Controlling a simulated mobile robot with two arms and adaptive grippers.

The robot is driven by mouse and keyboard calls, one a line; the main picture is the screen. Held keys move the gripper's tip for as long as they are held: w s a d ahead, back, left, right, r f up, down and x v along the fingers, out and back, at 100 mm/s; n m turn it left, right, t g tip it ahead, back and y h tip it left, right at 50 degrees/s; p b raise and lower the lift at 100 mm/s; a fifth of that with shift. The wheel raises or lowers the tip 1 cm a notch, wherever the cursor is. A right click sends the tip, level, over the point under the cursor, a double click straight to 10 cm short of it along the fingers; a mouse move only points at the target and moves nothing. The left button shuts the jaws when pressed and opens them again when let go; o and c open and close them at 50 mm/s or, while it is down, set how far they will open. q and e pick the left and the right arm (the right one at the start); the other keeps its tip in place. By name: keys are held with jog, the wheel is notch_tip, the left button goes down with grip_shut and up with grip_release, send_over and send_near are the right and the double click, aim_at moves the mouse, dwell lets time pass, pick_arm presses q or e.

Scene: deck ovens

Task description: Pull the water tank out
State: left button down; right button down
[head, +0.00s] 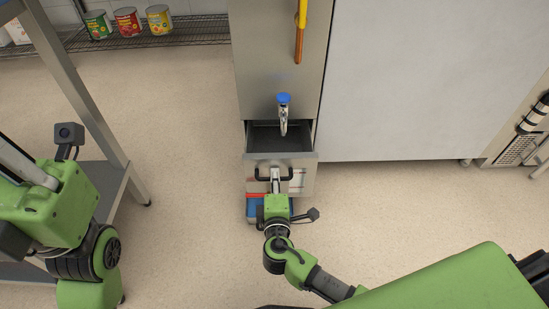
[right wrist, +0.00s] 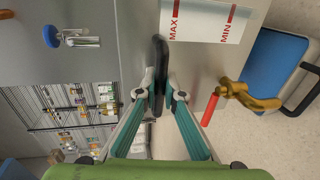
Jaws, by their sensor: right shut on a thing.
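The water tank (head: 303,157) is a grey metal drawer low in the tall steel cabinet (head: 270,75). It stands partly pulled out, and its open top shows a dark inside. Its front carries a black bar handle (head: 290,174) and a white label with red MAX and MIN marks (right wrist: 200,19). My right gripper (head: 275,174) is shut on the handle (right wrist: 160,50), which sits between the fingertips in the right wrist view. My left gripper (head: 22,165) is at the left edge of the head view, partly cut off, and its jaws cannot be made out.
A tap with a blue knob (head: 284,99) hangs above the tank opening. A brass valve with a red lever (right wrist: 246,96) and a blue container (right wrist: 275,75) are low by the tank. A steel table (head: 85,90) stands at left. The floor around the cabinet front is mostly clear.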

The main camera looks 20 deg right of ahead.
jog(key=shift+f+v, duration=0.2)
jog(key=shift+v, duration=0.65)
jog(key=shift+f+v, duration=0.15)
jog(key=shift+v, duration=0.65)
jog(key=shift+s, duration=0.1)
jog(key=c, duration=2.4)
grip_release()
jog(key=v, duration=1.2)
jog(key=shift+a, duration=0.1)
